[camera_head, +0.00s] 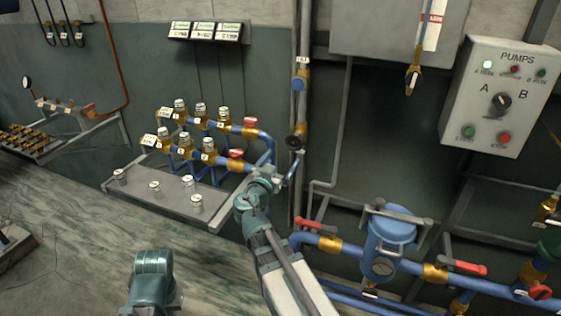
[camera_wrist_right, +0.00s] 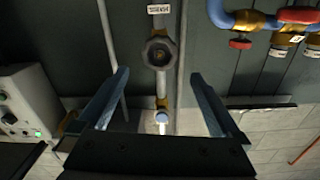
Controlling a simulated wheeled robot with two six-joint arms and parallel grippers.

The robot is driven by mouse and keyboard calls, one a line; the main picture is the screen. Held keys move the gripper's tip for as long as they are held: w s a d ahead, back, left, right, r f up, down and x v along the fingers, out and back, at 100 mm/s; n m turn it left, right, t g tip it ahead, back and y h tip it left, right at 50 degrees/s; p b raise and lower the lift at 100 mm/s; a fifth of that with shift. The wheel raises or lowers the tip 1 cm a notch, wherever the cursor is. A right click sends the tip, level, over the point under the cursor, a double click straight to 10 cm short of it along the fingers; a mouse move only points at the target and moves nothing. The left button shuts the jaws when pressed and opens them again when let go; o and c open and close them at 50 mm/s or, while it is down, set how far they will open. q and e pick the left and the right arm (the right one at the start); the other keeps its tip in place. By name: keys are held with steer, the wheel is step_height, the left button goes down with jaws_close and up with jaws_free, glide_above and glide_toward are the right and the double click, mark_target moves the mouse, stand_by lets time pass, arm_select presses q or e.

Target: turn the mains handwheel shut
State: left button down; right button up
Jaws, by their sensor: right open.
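The dark round mains handwheel (camera_head: 295,141) sits on a vertical pipe on the wall, left of the grey cabinet. In the right wrist view the handwheel (camera_wrist_right: 159,52) faces me, upper middle, with a small white label above it. My right gripper (camera_head: 283,171) is just below the handwheel in the head view. In the wrist view its two fingers (camera_wrist_right: 160,75) are wide apart, one on each side of the pipe, with nothing between them clearly touched. The handwheel looks to lie beyond the fingertips. Only a teal part of my left arm shows, without its fingers.
A valve manifold (camera_head: 205,152) with red handles stands left of the pipe. A blue strainer (camera_head: 388,232) with red levers (camera_head: 318,228) is at lower right. The PUMPS panel (camera_head: 500,97) hangs at right. A brass-tipped hanging fitting (camera_head: 413,79) is above. Wall around the handwheel is mostly free.

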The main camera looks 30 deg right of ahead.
mark_target(293, 143)
steer(key=shift+s+a+n, duration=0.1)
steer(key=shift+n, duration=0.6)
steer(key=x, duration=0.9)
steer(key=shift+w, duration=0.25)
steer(key=shift+s, duration=0.1)
steer(key=c, duration=1.3)
steer(key=shift+m, duration=0.3)
steer(key=o, duration=1.3)
steer(key=shift+s, duration=0.1)
